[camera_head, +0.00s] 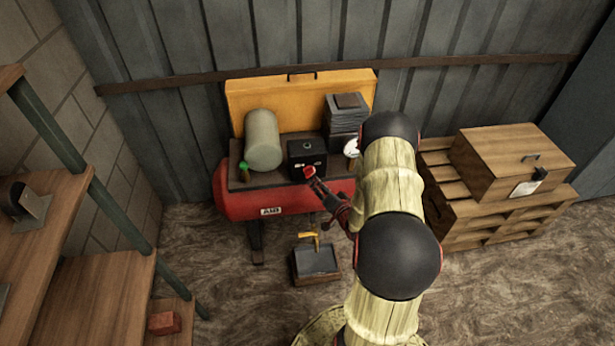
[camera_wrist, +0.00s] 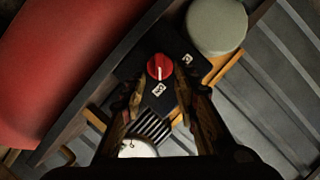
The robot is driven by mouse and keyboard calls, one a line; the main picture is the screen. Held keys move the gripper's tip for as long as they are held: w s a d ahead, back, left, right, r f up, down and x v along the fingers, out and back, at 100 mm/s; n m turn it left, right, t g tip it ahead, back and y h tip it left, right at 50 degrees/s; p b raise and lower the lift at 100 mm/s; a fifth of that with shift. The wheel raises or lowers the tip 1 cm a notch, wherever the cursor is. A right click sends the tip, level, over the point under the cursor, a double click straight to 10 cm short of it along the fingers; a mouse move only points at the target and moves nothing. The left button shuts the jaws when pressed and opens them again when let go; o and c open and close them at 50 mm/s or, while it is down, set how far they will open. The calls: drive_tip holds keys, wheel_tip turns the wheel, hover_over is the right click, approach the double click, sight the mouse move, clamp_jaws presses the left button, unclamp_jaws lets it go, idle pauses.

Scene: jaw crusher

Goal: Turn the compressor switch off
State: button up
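The compressor's red tank (camera_head: 240,203) stands against the wall, and it also shows in the wrist view (camera_wrist: 60,65). On top is a black switch box (camera_head: 306,150). In the wrist view its round red switch knob (camera_wrist: 160,67) has a white line running toward the lower of two small white labels (camera_wrist: 158,89). The other label (camera_wrist: 187,59) is at upper right; I cannot read either. My gripper (camera_wrist: 160,84) is open, its fingers to either side and just short of the knob. In the head view my gripper (camera_head: 313,180) is in front of the box.
A grey-green cylinder (camera_head: 262,140) stands left of the box, with a small green-topped item (camera_head: 243,170) nearby. Stacked grey plates (camera_head: 345,118) and a white gauge (camera_head: 351,148) are to the right. A wooden box (camera_head: 510,155) sits on pallets. Wooden shelves (camera_head: 80,300) are at left.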

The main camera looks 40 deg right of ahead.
sight(311, 176)
drive_tip(key=b+x, duration=0.2)
drive_tip(key=x, duration=0.5)
drive_tip(key=shift+d, duration=0.1)
drive_tip(key=shift+c, duration=0.4)
clamp_jaws()
